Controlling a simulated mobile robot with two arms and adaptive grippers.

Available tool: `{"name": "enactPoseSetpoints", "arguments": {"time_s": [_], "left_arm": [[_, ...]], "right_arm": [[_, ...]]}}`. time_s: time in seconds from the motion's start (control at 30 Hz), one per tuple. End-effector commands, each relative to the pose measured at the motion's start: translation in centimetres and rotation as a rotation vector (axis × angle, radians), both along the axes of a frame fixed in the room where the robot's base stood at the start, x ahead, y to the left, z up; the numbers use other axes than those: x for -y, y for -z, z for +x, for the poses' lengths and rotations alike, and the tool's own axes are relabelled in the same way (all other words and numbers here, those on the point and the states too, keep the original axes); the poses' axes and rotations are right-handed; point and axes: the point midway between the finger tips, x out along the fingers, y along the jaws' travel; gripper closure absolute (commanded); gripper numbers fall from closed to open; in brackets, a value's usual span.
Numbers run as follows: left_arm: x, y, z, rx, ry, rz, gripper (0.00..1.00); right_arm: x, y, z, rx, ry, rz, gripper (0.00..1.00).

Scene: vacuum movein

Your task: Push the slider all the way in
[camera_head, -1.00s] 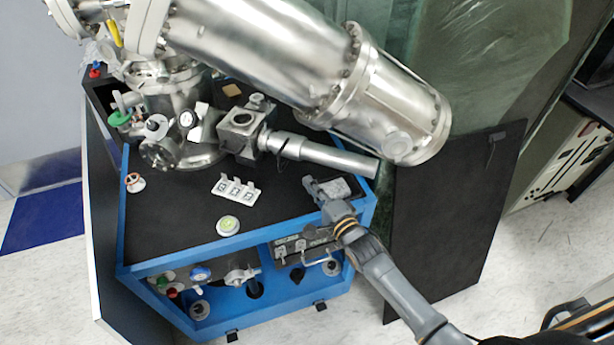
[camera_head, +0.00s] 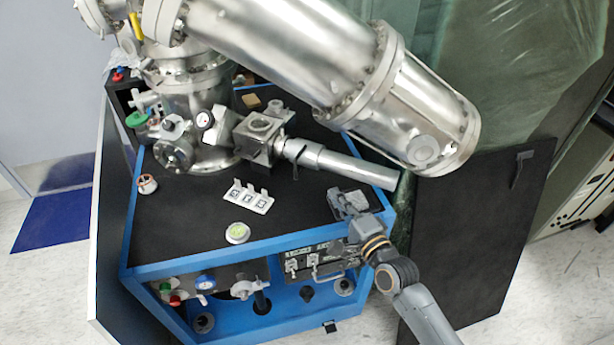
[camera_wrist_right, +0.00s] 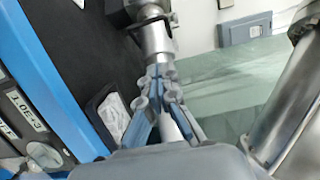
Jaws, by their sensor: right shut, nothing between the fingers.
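The slider appears to be the silver sleeve on the metal rod (camera_head: 350,168), which reaches right from a square metal block (camera_head: 265,135) on the bench in the head view. I cannot clearly tell the sleeve from the rod. The rod's free end overhangs the bench's right side. My right gripper (camera_head: 348,203) is below the rod, near its free end, above the bench corner. In the wrist view the right gripper (camera_wrist_right: 160,76) has its fingers together and empty, with the rod (camera_wrist_right: 157,40) just beyond them. Contact cannot be told. My left gripper is out of view.
A large steel cylinder (camera_head: 330,60) hangs above the rod. A blue-framed bench (camera_head: 205,260) with a black top bears a white label holder (camera_head: 248,196) and a round gauge (camera_head: 237,233). A black panel (camera_head: 475,230) stands at the right.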

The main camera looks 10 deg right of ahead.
Motion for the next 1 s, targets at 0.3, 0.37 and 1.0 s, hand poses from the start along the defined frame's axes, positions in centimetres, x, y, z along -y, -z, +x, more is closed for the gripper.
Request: {"name": "enactPoseSetpoints", "arguments": {"time_s": [0.3, 0.37, 1.0], "left_arm": [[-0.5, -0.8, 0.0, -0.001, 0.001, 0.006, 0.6], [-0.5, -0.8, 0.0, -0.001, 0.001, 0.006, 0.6], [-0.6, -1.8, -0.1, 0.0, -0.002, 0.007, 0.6]], "right_arm": [[-1.9, -0.2, 6.8, 0.002, 0.0, 0.001, 1.0], [-2.2, -0.3, 7.8, 0.002, 0.0, 0.001, 1.0], [-5.6, 0.0, 9.3, 0.0, 0.0, 0.001, 1.0]]}}
